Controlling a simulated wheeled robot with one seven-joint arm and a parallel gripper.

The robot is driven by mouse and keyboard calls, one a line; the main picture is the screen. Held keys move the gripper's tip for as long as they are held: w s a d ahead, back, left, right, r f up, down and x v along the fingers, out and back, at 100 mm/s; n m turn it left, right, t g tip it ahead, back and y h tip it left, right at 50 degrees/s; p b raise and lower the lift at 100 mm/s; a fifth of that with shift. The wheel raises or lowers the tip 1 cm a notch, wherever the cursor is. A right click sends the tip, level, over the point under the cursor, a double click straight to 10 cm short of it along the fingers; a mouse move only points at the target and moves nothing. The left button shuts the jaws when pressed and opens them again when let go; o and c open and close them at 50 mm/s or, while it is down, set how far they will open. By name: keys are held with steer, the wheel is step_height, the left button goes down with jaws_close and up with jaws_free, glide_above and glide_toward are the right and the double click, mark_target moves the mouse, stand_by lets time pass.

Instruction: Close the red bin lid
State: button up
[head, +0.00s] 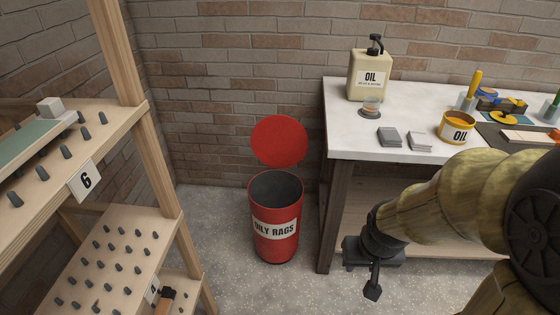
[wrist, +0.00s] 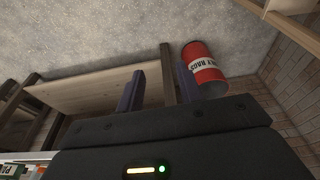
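The red bin (head: 275,243), labelled "OILY RAGS", stands upright on the floor between the wooden shelf and the table. Its round red lid (head: 279,141) is raised upright at the back of the rim, near the brick wall, and the dark inside of the bin shows. My gripper (head: 373,290) is to the right of the bin, in front of the table, apart from bin and lid. In the wrist view the fingers of my gripper (wrist: 162,88) are spread with nothing between them. The bin (wrist: 204,66) shows there beyond the right finger; the lid cannot be made out.
The white-topped table (head: 352,145) stands right of the bin, with an oil jug (head: 369,78), an oil tin (head: 457,128) and small items on it. The wooden shelf (head: 120,130) with small grey pegs is at the left. The floor (head: 225,270) around the bin's front is clear.

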steer(key=p+v, duration=0.2)
steer(key=v, duration=0.1)
steer(key=w+p+v, duration=0.1)
steer(key=p+v, duration=0.1)
steer(key=shift+a+r, duration=0.1)
steer(key=shift+r, duration=0.15)
jaws_close()
steer(key=w+p+v, duration=0.2)
steer(key=p+v, duration=0.9)
steer(key=shift+w+r, duration=0.2)
steer(key=shift+r, duration=0.15)
